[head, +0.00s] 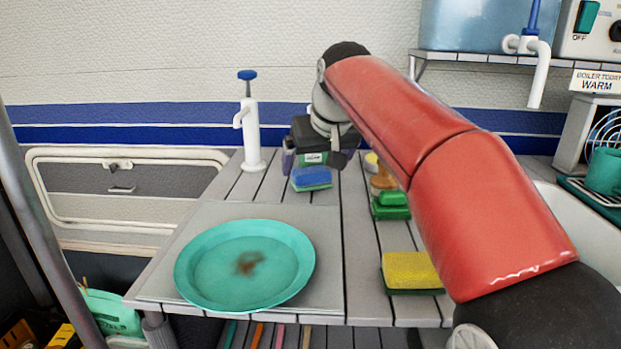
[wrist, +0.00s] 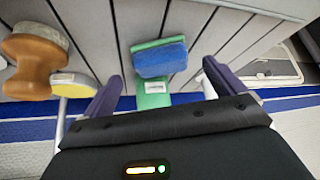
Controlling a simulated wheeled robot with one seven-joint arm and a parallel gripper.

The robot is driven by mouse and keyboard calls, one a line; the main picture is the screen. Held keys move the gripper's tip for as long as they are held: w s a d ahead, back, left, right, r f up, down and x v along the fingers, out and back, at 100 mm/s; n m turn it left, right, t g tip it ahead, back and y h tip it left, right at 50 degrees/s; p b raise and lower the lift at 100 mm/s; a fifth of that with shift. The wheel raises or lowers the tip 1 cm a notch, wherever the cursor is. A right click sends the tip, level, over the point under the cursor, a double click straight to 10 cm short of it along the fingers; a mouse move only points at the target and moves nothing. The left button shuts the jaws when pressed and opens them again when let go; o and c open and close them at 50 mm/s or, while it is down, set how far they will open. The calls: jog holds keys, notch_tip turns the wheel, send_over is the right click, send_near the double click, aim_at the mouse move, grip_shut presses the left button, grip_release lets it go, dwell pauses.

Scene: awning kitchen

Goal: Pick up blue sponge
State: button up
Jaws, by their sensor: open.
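The blue sponge (head: 311,177) lies near the back of the slatted counter in the head view, with a green layer under its blue one. In the head view my arm partly hides the gripper, which is above and behind the sponge.
A brown wooden-handled brush (wrist: 35,60) stands left of the fingers in the wrist view. A yellow sponge (head: 410,270), a green brush (head: 390,205) and a stained teal plate (head: 245,265) are on the counter. A white pump tap (head: 250,130) stands at the back left.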

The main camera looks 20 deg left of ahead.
aim_at(313, 172)
jog(key=x, duration=0.4)
jog(key=shift+c, duration=0.4)
jog(key=c, duration=1)
jog(key=shift+s, duration=0.1)
jog(key=shift+c, duration=0.2)
jog(key=shift+s+d+r, duration=0.2)
jog(key=shift+s+r, duration=0.05)
jog(key=shift+r, duration=0.15)
jog(key=s+d+r+b, duration=0.1)
jog(key=s+d+r, duration=0.6)
jog(key=s, duration=0.3)
jog(key=shift+s+d, duration=0.4)
jog(key=shift+r, duration=0.1)
